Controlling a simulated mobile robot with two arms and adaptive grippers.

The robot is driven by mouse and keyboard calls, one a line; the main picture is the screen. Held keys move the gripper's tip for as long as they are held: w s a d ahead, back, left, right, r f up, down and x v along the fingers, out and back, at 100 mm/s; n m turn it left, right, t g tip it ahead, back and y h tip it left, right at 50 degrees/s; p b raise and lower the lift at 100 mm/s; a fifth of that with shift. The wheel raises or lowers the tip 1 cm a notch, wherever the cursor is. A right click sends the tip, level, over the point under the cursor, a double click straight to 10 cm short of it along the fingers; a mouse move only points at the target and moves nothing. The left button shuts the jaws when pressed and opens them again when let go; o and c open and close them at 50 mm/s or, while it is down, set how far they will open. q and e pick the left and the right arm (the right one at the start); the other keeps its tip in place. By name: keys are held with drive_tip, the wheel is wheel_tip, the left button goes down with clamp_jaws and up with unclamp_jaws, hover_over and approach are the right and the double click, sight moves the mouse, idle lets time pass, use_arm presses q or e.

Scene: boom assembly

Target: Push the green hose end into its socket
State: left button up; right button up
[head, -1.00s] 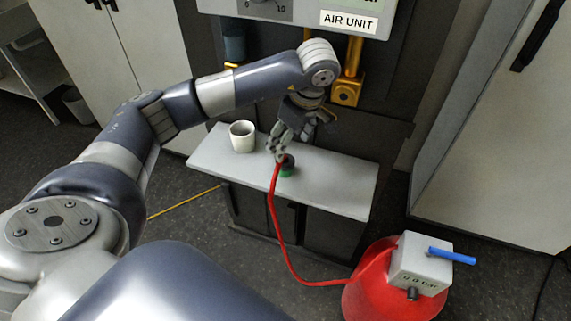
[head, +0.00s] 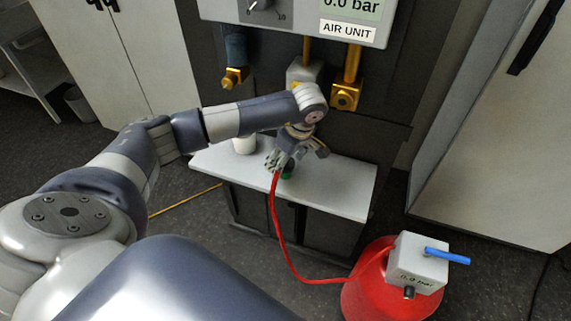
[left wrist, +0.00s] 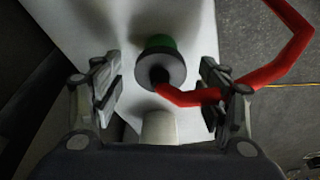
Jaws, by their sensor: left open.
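The green hose end (head: 288,175) stands on the grey bench, partly hidden by my gripper in the head view. In the left wrist view it shows as a green ring (left wrist: 160,42) under a dark collar (left wrist: 161,67), with the red hose (left wrist: 262,76) leaving to the right. My left gripper (left wrist: 163,92) is open, pointing down at the hose end, with the collar between and slightly beyond its fingers. It also shows in the head view (head: 278,161). Brass fittings sit under the air unit, at left (head: 234,78) and right (head: 345,96); I cannot tell which is the socket.
A white cup (head: 244,146) stands on the bench (head: 340,190), partly behind my arm; it also shows in the left wrist view (left wrist: 160,128). A red tank (head: 375,300) with a grey box (head: 418,262) and blue lever stands at front right. The bench's right part is clear.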

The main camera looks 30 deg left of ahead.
use_arm(q)
drive_tip(key=shift+a+f, duration=0.1)
drive_tip(key=shift+f, duration=0.25)
drive_tip(key=c, duration=1.1)
drive_tip(key=shift+r, duration=0.15)
drive_tip(key=shift+r+b, duration=0.3)
drive_tip(key=shift+r, duration=0.2)
wheel_tip(320, 180, up, 2)
drive_tip(key=shift+s+r+b, duration=0.1)
drive_tip(key=shift+r+b, duration=0.05)
drive_tip(key=shift+b, duration=0.35)
drive_tip(key=s+d+b, duration=0.1)
drive_tip(key=s, duration=0.4)
drive_tip(key=s+d+r+b, duration=0.1)
drive_tip(key=s+d, duration=0.1)
drive_tip(key=s, duration=0.3)
drive_tip(key=s+d+b, duration=0.1)
drive_tip(key=s+d, duration=0.1)
drive_tip(key=s, duration=0.3)
drive_tip(key=shift+r, duration=0.25)
